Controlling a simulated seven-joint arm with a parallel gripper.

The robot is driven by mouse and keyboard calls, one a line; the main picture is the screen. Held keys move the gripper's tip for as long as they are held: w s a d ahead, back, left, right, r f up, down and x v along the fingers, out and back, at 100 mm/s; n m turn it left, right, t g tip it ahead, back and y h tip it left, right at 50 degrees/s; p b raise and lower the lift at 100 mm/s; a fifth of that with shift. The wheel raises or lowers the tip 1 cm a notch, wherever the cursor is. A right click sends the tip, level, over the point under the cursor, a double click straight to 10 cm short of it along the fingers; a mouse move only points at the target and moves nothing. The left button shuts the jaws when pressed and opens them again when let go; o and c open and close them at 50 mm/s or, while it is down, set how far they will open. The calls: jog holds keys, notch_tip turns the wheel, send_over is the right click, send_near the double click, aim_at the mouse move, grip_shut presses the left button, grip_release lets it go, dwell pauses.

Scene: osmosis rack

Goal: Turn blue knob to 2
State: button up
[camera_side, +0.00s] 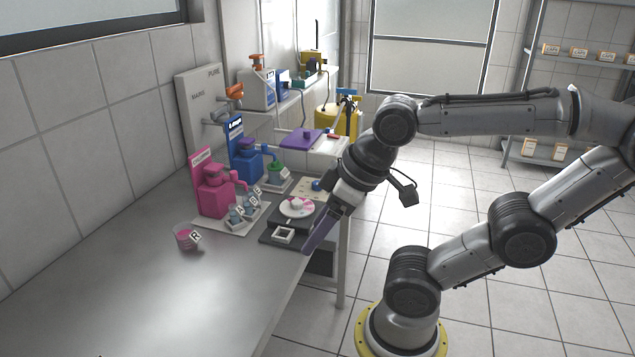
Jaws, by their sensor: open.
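A small blue knob (316,184) sits on a beige panel (304,187) with small dark marks, at the right edge of the bench. The marks and the knob's setting are too small to read. My gripper (311,244) hangs at the front right edge of the bench, pointing down and to the left, in front of the dark plate. It is open, though its fingers overlap in this view. It is apart from the blue knob, which is behind it and higher in the picture. I see nothing held in it.
A dark plate (268,238) carries a white dish with pink (297,207). Pink (213,198) and blue (245,168) dispensers stand behind, with small flasks. A cup marked R (183,238) stands left. The bench front (150,310) is clear.

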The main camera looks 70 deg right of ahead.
jog(key=w+d+r+n, duration=0.4)
jog(key=w+r, duration=0.5)
jog(key=r, duration=0.2)
jog(key=w+d+g+h, duration=0.1)
jog(key=w+d+g, duration=0.1)
jog(key=w+d, duration=0.6)
jog(key=w+d+g, duration=0.1)
jog(key=w+d, duration=0.3)
jog(key=d, duration=0.8)
jog(key=m+g+y, duration=0.1)
jog(key=m+g, duration=0.2)
jog(key=m, duration=0.1)
send_over(317, 182)
notch_tip(317, 182, down, 16)
notch_tip(317, 182, down, 13)
jog(key=shift+s+a+f, duration=0.1)
grip_shut()
